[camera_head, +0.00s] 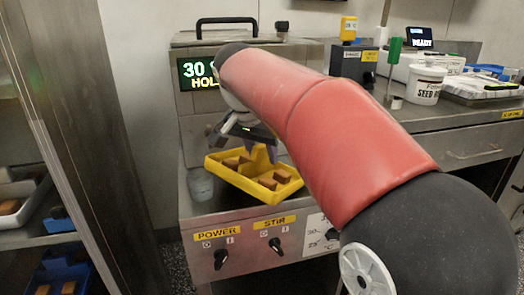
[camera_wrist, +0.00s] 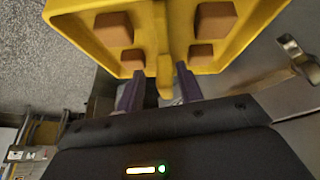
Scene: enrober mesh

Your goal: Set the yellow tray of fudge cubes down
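The yellow tray (camera_head: 228,177) is in the middle of the head view, tilted, over the front of the steel machine. It holds several brown fudge cubes (camera_head: 268,183), split by a raised yellow middle part. My gripper (camera_head: 262,148) is at the tray's middle, shut on that part. In the wrist view the tray (camera_wrist: 147,15) fills the top, with cubes in both halves. The dark purple fingers of my gripper (camera_wrist: 161,82) stand on either side of the yellow middle tab. The fingertips' contact and the tray's underside are hidden.
The steel machine (camera_head: 190,130) has a green "30 HOL" display and front knobs (camera_head: 221,258). A grey cup (camera_head: 200,184) stands close to the tray's left. A white tub (camera_head: 427,84) and other equipment stand on the right counter. A shelf with trays (camera_head: 20,203) is at the left.

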